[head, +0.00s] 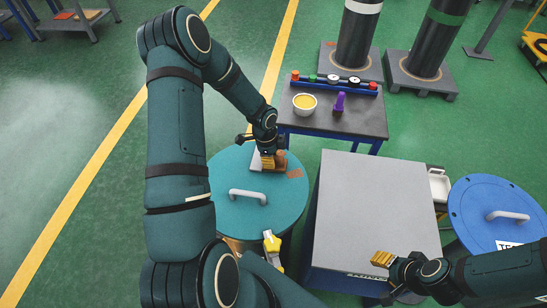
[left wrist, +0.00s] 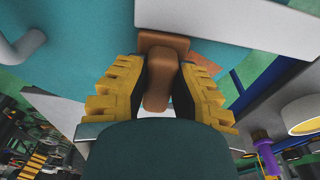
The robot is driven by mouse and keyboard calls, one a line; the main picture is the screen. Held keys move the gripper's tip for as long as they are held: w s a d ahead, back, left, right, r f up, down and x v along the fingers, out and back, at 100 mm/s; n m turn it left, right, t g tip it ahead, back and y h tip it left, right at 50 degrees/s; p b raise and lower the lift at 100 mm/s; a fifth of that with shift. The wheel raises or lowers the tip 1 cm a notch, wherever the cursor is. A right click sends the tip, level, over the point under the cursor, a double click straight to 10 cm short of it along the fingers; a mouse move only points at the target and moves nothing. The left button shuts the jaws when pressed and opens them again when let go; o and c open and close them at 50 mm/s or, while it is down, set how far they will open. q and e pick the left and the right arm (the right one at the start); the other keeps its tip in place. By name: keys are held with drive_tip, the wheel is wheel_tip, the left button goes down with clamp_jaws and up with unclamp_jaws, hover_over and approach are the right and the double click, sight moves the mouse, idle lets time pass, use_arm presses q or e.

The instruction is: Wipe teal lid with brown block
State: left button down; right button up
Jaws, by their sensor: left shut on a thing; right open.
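The teal lid (head: 240,214) is a round disc with a grey handle (head: 248,196), lying flat on a drum. A reddish-brown smudge (head: 295,173) is near its far right edge. The brown block (head: 280,160) is at the lid's far edge, with a pale flat piece beside it. My left gripper (head: 267,158) is shut on the brown block; in the left wrist view, its yellow fingers stand either side of the block (left wrist: 158,85). Whether the block touches the lid is hard to tell. My right gripper (head: 383,262) is open and empty near the front of the grey cabinet.
A small dark table (head: 350,122) behind the lid holds a yellow-filled bowl (head: 304,103), a purple item (head: 339,102) and a rack of small parts. A grey-topped cabinet (head: 370,205) stands right of the lid, then a blue lid (head: 490,205).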

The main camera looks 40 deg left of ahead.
use_arm(q)
drive_tip(key=shift+a+r, duration=0.1)
drive_tip(key=shift+a, duration=0.1)
wheel_tip(320, 180, up, 4)
drive_tip(key=p, duration=0.2)
drive_tip(key=shift+f+p, duration=0.2)
drive_tip(key=shift+p, duration=0.2)
drive_tip(key=shift+r+p, duration=0.8)
drive_tip(key=shift+r, duration=0.35)
drive_tip(key=shift+r+p, duration=1.05)
drive_tip(key=shift+r, duration=0.5)
drive_tip(key=shift+f, duration=0.1)
drive_tip(key=shift+d, duration=0.1)
